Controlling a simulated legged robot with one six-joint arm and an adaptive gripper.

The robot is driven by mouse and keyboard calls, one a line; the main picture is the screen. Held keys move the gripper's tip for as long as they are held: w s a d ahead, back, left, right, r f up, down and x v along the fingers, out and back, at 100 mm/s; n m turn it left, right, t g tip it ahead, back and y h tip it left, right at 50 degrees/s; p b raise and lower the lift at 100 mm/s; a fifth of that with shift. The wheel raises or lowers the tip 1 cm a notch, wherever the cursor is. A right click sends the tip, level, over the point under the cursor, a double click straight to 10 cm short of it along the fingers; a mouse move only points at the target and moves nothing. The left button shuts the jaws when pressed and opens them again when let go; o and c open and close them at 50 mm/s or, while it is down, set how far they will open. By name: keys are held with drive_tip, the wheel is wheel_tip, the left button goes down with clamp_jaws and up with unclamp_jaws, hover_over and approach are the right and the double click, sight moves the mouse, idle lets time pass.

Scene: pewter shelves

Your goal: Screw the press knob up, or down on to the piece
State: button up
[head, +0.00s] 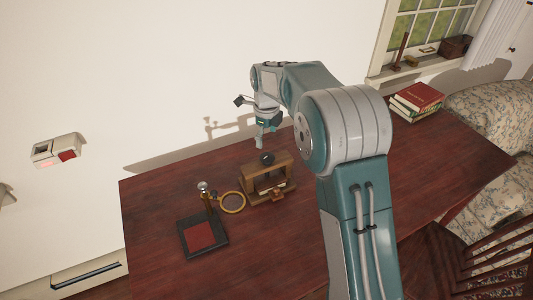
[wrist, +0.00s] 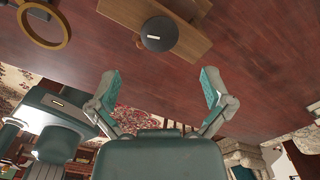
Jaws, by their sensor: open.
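The press knob (head: 267,158) is a dark round knob on top of a small wooden press (head: 248,183) on the desk. In the wrist view the knob (wrist: 158,34) shows as a dark disc with a pale mark, over the press's wooden top bar (wrist: 192,40). My gripper (head: 260,142) is above and just behind the knob in the head view, apart from it. In the wrist view my gripper (wrist: 160,88) has its two teal-padded fingers spread wide with nothing between them. The piece under the press is hard to make out.
A magnifying glass (head: 232,202) on a stand with a dark base (head: 188,246) and red pad is left of the press. Books (head: 417,100) lie at the back right of the desk (head: 300,250). The wall is close behind.

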sight(267, 156)
wheel_tip(267, 156, down, 7)
idle(0.3)
drive_tip(key=c, duration=1.1)
